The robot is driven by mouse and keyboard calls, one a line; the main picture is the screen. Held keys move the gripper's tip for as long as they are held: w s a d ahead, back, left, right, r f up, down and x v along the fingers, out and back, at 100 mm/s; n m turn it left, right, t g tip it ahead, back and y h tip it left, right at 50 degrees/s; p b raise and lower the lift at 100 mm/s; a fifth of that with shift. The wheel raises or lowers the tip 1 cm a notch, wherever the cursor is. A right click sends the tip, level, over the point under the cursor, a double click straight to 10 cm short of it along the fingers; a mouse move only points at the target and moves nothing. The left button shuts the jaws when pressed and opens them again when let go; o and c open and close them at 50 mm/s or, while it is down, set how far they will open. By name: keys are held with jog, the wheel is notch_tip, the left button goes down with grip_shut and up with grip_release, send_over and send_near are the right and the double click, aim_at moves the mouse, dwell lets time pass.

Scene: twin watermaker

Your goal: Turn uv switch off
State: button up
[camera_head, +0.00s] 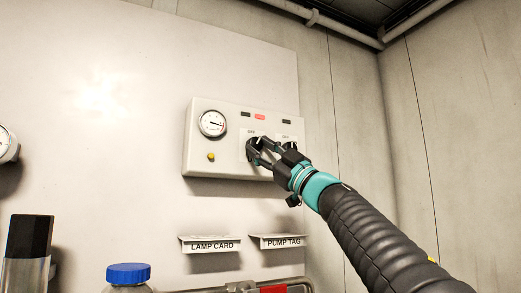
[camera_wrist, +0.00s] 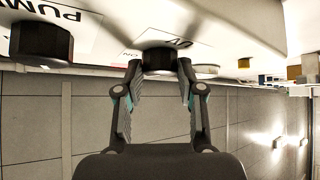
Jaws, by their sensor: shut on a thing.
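A pale control box (camera_head: 193,160) is fixed on the wall panel. My gripper (camera_head: 257,150) reaches it from the lower right. In the wrist view my gripper (camera_wrist: 159,70) is shut on a dark round switch knob (camera_wrist: 159,56), one fingertip on each side. A label beside this knob is only partly legible; I take it for the uv switch. In the head view my fingers cover much of the knob, and "OFF" shows above it. Its exact turn cannot be told. A second dark knob (camera_wrist: 41,41), beside a label starting "PUM", stands apart from the fingers.
The box also carries a round gauge (camera_head: 212,123), a yellow button (camera_head: 211,157) and a lit red lamp (camera_head: 260,117). Below are a lamp card holder (camera_head: 210,244) and a pump tag holder (camera_head: 282,242). A blue-capped bottle (camera_head: 128,273) stands lower left.

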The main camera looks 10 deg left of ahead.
jog(key=shift+w+n+g, duration=0.1)
jog(key=shift+n+g, duration=0.7)
jog(key=shift+n, duration=0.2)
jog(key=o, duration=1.1)
jog(key=shift+o, duration=0.2)
jog(key=shift+d, duration=0.1)
jog(key=v, duration=1.2)
jog(key=shift+r, duration=0.1)
